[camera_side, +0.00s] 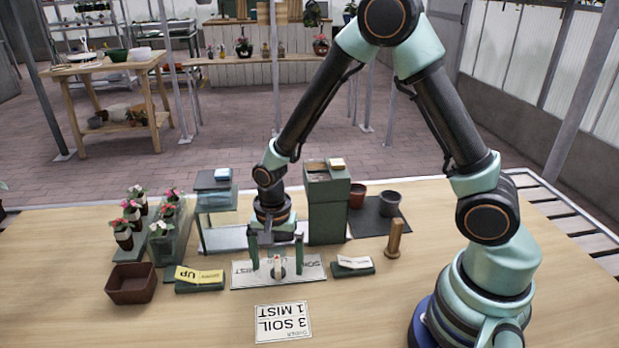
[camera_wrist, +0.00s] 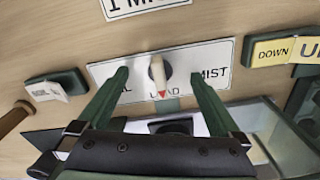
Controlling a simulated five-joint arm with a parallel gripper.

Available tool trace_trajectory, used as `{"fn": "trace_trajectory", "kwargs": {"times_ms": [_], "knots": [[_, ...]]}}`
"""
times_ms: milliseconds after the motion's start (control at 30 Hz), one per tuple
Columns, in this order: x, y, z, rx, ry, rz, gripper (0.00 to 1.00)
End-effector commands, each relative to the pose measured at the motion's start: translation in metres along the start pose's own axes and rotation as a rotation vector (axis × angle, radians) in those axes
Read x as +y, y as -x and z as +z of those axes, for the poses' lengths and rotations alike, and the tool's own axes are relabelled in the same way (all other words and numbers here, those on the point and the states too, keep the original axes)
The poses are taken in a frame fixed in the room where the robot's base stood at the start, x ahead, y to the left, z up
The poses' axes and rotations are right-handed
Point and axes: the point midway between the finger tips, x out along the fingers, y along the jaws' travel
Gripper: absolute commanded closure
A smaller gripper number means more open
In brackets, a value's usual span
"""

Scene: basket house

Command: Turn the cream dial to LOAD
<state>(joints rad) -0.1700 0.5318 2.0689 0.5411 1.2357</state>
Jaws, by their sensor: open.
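The cream dial (camera_wrist: 157,70) sits on a dark round base in the middle of a white label plate (camera_wrist: 213,52). The plate reads MIST at right in the wrist view, a word ending in L at left, partly hidden by a finger, and LOAD below the dial. The dial's bar runs nearly straight toward LOAD, with a red mark at that end over the word. My gripper (camera_wrist: 161,76) is open, one finger on each side of the dial with a gap to both. The side view also shows the dial (camera_side: 277,267) between my fingers.
A yellow UP/DOWN sign block (camera_side: 199,277) and a brown tray (camera_side: 131,283) stand left. A white-labelled block (camera_side: 353,265) and wooden peg (camera_side: 394,240) stand right. A green bin (camera_side: 326,205) and clear tank (camera_side: 217,218) are behind. A 3 SOIL 1 MIST card (camera_side: 283,322) lies in front.

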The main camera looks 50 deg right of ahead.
Motion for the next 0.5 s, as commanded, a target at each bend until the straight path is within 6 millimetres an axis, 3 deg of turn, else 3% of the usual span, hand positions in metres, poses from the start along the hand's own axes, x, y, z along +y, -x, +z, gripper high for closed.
{"fn": "trace_trajectory", "kwargs": {"times_ms": [500], "knots": [[-0.001, 0.032, 0.000, 0.001, 0.000, -0.003, 0.00]]}}
